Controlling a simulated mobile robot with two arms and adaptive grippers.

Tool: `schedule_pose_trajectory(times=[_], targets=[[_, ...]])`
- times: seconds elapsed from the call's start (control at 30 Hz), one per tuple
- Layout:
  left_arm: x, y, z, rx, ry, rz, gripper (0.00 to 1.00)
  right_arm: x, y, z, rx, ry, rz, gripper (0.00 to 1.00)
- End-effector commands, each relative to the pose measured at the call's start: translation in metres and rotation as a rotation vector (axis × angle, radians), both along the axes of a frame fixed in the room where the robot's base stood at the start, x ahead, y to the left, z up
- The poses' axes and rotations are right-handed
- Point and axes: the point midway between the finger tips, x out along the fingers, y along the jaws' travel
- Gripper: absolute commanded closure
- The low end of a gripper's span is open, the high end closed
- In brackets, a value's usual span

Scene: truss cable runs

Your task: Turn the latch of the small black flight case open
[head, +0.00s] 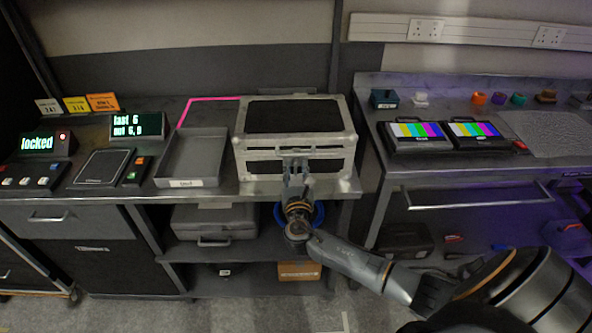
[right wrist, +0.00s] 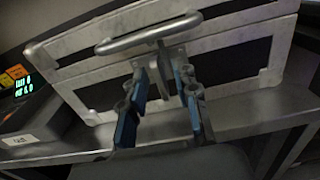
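The small black flight case (head: 293,115) stands closed on the bench, with black panels and pale metal edges. It fills the top of the right wrist view (right wrist: 235,62), with a bar handle (right wrist: 148,34) across its front. The latch (right wrist: 163,68) is a small grey part at the middle of the front, below the handle; the gripper partly hides it. My right gripper (head: 297,170) is at the case front. In the right wrist view its blue-padded fingers (right wrist: 163,88) stand apart, one on each side of the latch; contact cannot be told. My left gripper is not in view.
A grey open tray (head: 192,158) stands left of the case, beside a pink outline on the bench. Control boxes with green displays (head: 137,126) are further left. A grey case (head: 215,221) sits on the shelf below. The right bench (head: 470,160) holds two colour-bar screens.

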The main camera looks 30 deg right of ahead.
Motion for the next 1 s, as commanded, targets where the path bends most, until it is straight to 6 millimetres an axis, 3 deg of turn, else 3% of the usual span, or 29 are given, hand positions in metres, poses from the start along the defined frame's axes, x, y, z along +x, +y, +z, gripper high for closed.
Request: schedule_pose_trajectory(times=[0.07,0.2,0.67,1.0], targets=[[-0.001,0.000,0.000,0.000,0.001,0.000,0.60,0.000,0.000,0.000,0.000,0.000,0.000,0.72],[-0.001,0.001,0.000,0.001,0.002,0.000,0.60,0.000,0.000,0.000,0.000,0.000,0.000,1.00],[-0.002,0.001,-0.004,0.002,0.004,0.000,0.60,0.000,0.000,-0.001,0.037,-0.022,0.000,1.00],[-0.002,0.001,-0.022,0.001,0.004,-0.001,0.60,-0.001,0.000,-0.004,0.233,-0.143,0.001,1.00]])
